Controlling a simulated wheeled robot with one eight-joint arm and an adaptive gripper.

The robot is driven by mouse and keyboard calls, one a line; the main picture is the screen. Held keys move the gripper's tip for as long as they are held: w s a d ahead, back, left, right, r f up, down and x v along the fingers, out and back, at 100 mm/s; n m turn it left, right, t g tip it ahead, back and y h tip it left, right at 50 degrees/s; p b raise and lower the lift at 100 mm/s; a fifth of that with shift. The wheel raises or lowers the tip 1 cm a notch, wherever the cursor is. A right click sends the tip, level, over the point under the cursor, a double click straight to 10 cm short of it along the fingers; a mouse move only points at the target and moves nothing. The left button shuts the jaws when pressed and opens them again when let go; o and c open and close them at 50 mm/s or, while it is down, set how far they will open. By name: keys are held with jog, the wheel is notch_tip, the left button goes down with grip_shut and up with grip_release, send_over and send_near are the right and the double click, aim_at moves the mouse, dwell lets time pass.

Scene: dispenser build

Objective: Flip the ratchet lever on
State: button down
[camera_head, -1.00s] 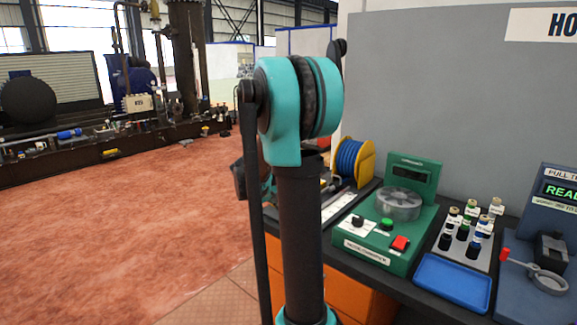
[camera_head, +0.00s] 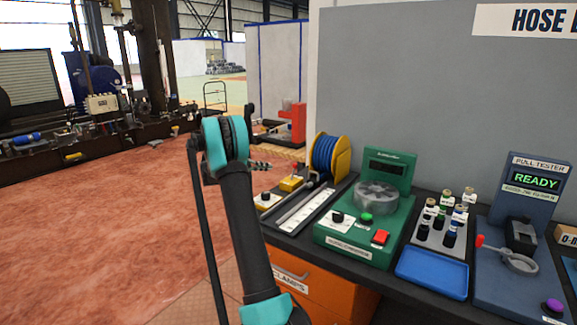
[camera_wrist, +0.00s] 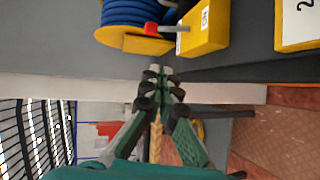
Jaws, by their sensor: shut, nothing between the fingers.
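A small lever with a red tip (camera_wrist: 152,29) juts from a yellow block (camera_wrist: 205,30) at the top of the wrist view. The block has a small white label that I cannot read for sure. It sits beside a yellow-flanged reel of blue hose (camera_wrist: 135,14). In the head view the reel (camera_head: 328,157) stands at the back left of the bench, with a yellow block (camera_head: 291,183) at its left. My gripper (camera_wrist: 160,72) is shut and empty. In the wrist picture its fingertips lie below the red-tipped lever, apart from it.
A blue tray (camera_head: 432,272), several labelled small parts and a pull tester (camera_head: 520,220) reading READY are further right. Orange drawers (camera_head: 300,285) are below the bench. Open floor lies left.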

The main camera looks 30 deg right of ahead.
jog(key=shift+w+d+f+m+g+h, duration=0.15)
jog(key=shift+w+d+m+g+h, duration=0.1)
jog(key=shift+w+d+g+h, duration=0.5)
jog(key=shift+w+d+f+m+g+h, duration=0.15)
jog(key=shift+w+d+m+g+h, duration=0.15)
jog(key=shift+w+d, duration=0.7)
jog(key=x, duration=1)
jog(key=shift+s, duration=0.1)
jog(key=s+a, duration=0.1)
jog(key=s, duration=0.1)
jog(key=shift+s+a, duration=0.3)
jog(key=shift+a, duration=0.1)
jog(key=shift+s+a, duration=0.2)
jog(key=shift+s, duration=0.15)
